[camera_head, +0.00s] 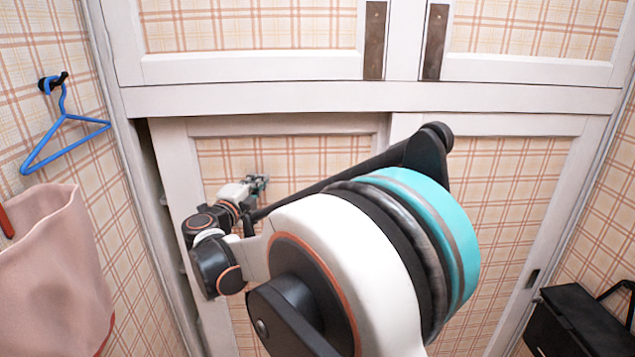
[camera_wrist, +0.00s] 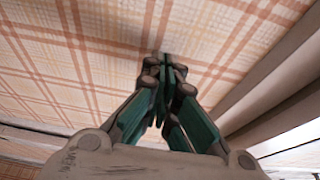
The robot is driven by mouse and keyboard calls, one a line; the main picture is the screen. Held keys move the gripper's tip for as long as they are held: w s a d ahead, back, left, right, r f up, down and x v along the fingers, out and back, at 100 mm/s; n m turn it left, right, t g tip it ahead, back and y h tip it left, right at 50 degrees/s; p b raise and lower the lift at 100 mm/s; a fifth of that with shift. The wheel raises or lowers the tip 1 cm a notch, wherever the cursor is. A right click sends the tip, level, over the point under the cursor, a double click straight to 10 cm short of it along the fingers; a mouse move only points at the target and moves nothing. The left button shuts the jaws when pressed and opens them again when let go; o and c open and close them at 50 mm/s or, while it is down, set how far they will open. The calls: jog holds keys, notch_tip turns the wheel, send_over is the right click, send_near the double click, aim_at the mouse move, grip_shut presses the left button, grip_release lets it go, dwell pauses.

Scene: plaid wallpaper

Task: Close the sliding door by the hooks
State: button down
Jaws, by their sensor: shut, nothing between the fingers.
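The left sliding door (camera_head: 315,155) has a white frame and a plaid panel. A narrow dark gap (camera_head: 158,205) runs between its left edge and the left jamb, with shelf edges showing inside. The hooks (camera_head: 54,82) are on the left wall; a blue hanger (camera_head: 66,118) hangs from a black one. My gripper (camera_head: 262,181) is shut and empty in front of the left door's panel, right of the gap. In the wrist view my gripper (camera_wrist: 165,62) has its fingertips together before the plaid panel (camera_wrist: 110,50). I cannot tell whether they touch it. My arm hides much of both doors.
The right door (camera_head: 535,190) has a small dark handle (camera_head: 532,278). Upper cupboard doors with dark handles (camera_head: 375,40) are above. A pink cloth (camera_head: 58,265) hangs at the left wall. A black bag (camera_head: 580,325) is at the lower right.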

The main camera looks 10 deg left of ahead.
aim_at(322, 173)
jog(key=w+d, duration=0.1)
jog(key=d, duration=0.4)
jog(key=w+d, duration=0.2)
jog(key=d, duration=0.3)
jog(key=w+d, duration=0.1)
jog(key=d, duration=0.4)
jog(key=shift+w, duration=0.15)
jog(key=shift+d, duration=0.15)
jog(key=shift+r, duration=0.1)
